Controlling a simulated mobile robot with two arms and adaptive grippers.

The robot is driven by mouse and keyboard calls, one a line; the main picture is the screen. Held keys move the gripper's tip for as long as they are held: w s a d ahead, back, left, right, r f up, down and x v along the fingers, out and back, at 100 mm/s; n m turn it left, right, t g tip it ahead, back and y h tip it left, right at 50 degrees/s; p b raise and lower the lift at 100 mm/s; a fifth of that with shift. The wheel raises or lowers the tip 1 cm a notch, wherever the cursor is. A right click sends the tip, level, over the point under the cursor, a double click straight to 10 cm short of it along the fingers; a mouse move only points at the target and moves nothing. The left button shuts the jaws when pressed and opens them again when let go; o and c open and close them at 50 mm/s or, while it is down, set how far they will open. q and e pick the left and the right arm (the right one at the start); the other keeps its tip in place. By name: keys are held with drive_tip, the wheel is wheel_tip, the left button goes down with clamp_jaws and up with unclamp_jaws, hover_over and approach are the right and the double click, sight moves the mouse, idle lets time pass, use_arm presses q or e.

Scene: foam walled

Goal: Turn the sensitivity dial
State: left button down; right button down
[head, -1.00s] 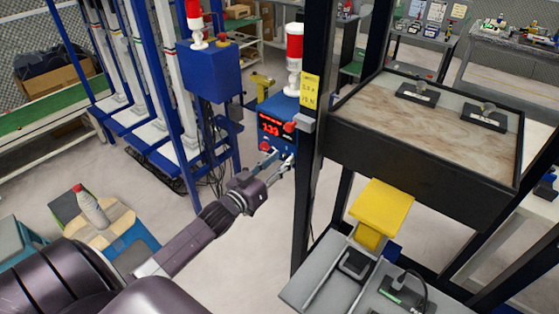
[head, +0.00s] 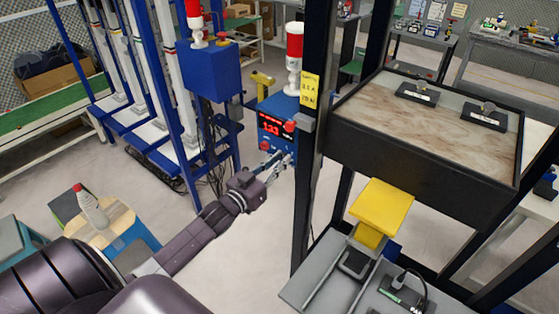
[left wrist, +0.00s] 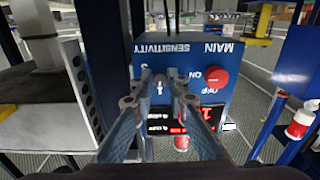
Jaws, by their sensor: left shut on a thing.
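A blue control box (head: 277,122) with a lit red display is mounted beside the dark post. In the left wrist view its panel (left wrist: 195,65) appears upside down, with the words SENSITIVITY and MAIN. The sensitivity dial (left wrist: 160,87) is a small dark knob with a white mark, below the word SENSITIVITY in that view. My left gripper (head: 279,158) reaches the lower part of the box, and its fingers (left wrist: 162,80) are shut on the dial from both sides. In the head view the fingertips hide the dial. My right gripper is not in view.
A red main knob (left wrist: 217,77) sits close beside the fingers on the same panel. A dark upright post (head: 312,150) stands just right of the box. A red-and-white beacon (head: 294,55) stands above it. A yellow press block (head: 383,205) is to the right.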

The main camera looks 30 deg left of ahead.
use_arm(q)
drive_tip(key=m, duration=0.8)
drive_tip(key=shift+b, duration=0.3)
drive_tip(key=shift+m, duration=1.4)
drive_tip(key=c, duration=1.9)
unclamp_jaws()
